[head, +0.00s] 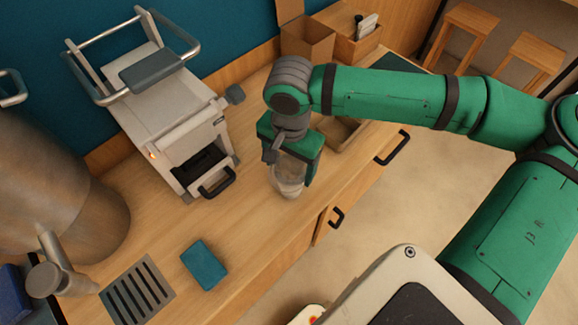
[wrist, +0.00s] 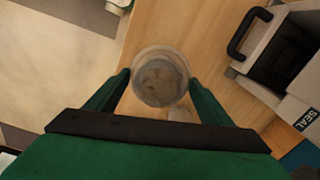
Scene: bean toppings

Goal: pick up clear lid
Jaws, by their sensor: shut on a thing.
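My gripper (head: 290,165) points down over the wooden counter. In the wrist view my gripper (wrist: 158,77) has a finger on each side of a round, see-through piece, the clear lid (wrist: 160,55), and is shut on it. The clear lid (head: 288,186) also shows below the fingers in the head view. Greyish matter shows through it. I cannot tell whether a clear cup is beneath the lid or whether it touches the counter. A small pale patch lies on the counter just below it in the wrist view; its nature is unclear.
A sealing machine (head: 165,110) with a black handle stands left of my gripper. A wooden box (head: 340,132) is close behind the gripper. A teal block (head: 204,264) and a slotted drain (head: 138,290) lie nearer the front. A big metal urn (head: 60,190) stands far left.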

